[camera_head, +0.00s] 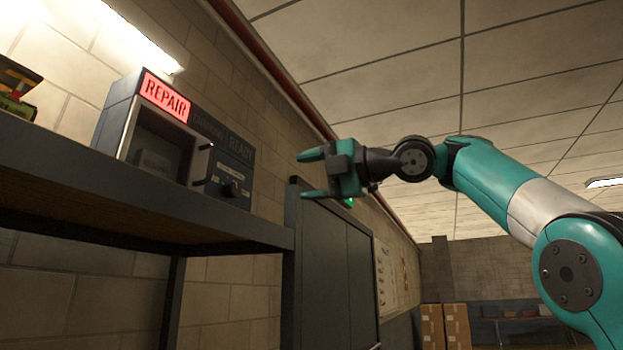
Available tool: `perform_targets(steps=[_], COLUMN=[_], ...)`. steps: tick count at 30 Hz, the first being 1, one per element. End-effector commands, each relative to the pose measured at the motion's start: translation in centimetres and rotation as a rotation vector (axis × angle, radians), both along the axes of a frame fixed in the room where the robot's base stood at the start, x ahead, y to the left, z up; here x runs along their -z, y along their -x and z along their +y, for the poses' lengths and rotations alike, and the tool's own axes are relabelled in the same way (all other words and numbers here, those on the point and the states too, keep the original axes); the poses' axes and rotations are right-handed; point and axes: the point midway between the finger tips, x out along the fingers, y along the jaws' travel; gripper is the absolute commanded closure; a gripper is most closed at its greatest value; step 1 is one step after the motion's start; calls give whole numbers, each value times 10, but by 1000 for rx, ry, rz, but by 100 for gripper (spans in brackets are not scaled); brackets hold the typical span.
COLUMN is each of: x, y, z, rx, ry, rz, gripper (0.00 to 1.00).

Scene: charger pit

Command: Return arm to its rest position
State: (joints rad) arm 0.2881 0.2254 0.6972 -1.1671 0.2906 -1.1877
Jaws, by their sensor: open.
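My gripper (312,174) is in the middle of the head camera view, with its two teal fingers apart and nothing between them. It points left, toward the repair unit on the shelf, and appears apart from it. My teal and white arm (495,182) reaches in from the right edge, raised in front of the ceiling. The arm's base is out of view.
A grey repair unit (118,112) with a lit red REPAIR sign (166,97) stands on a dark shelf (120,186) at left. A dark cabinet (335,265) stands below the gripper. Cardboard boxes (445,326) are far back. Open air surrounds the arm.

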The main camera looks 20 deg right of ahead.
Motion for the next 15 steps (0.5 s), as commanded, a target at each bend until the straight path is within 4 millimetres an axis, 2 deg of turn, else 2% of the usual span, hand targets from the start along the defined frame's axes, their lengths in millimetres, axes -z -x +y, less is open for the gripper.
perform_targets(steps=[15], x=[0], y=[3], z=[-13], rx=[9], ry=[0], rz=[-1], gripper=[39])
